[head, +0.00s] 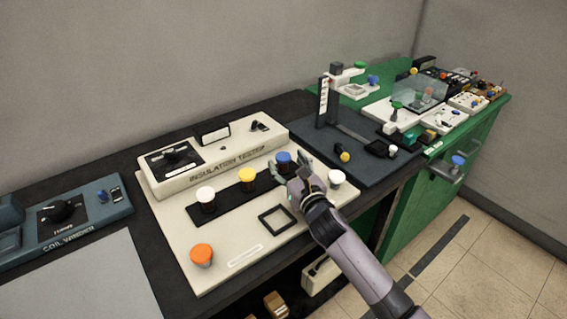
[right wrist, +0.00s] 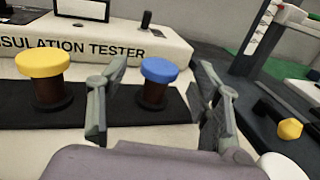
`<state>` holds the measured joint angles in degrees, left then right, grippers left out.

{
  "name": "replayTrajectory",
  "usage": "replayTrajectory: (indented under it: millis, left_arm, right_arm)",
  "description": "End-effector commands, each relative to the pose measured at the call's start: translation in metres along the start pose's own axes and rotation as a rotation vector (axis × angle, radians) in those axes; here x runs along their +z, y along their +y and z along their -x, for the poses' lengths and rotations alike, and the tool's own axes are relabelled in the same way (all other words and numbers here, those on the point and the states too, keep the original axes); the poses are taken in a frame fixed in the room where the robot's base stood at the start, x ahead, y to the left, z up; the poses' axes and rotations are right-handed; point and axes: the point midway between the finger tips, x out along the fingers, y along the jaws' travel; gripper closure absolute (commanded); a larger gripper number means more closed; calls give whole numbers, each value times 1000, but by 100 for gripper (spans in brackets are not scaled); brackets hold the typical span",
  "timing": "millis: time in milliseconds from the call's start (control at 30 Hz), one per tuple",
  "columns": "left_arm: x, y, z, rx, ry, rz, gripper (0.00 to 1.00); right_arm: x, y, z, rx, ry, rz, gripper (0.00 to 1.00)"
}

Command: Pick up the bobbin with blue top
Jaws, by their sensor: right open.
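The bobbin with the blue top (head: 284,157) stands upright on the black strip of the insulation tester, partly hidden by my right gripper in the head view. In the right wrist view the same blue-topped bobbin (right wrist: 159,70) has a brown body and stands between the two fingers, with gaps on both sides. My right gripper (head: 291,169) is open and empty, close to this bobbin. Its fingers (right wrist: 160,88) frame the bobbin in the right wrist view. My left gripper is in neither view.
A yellow-topped bobbin (head: 247,175) stands left of the blue one, and a white-topped bobbin (head: 206,195) farther left. An orange-topped one (head: 202,254) is at the front left of the tester. A white-topped piece (head: 336,177) is right of my gripper. A black square frame (head: 277,220) lies in front.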

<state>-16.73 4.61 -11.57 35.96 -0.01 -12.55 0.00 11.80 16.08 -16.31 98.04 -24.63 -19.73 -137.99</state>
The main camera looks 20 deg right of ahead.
Motion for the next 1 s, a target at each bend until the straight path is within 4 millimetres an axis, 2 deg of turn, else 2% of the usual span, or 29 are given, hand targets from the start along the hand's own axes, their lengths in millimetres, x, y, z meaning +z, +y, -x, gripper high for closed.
replayTrajectory:
  millis: [233, 567, 1000]
  left_arm:
    - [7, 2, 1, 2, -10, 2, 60]
    - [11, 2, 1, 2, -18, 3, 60]
    - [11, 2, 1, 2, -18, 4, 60]
  right_arm:
    - [-3, -1, -34, -1, -1, -1, 41]
    - [-4, -1, -39, 1, 0, -1, 42]
    - [-4, -1, -38, 1, 0, -1, 71]
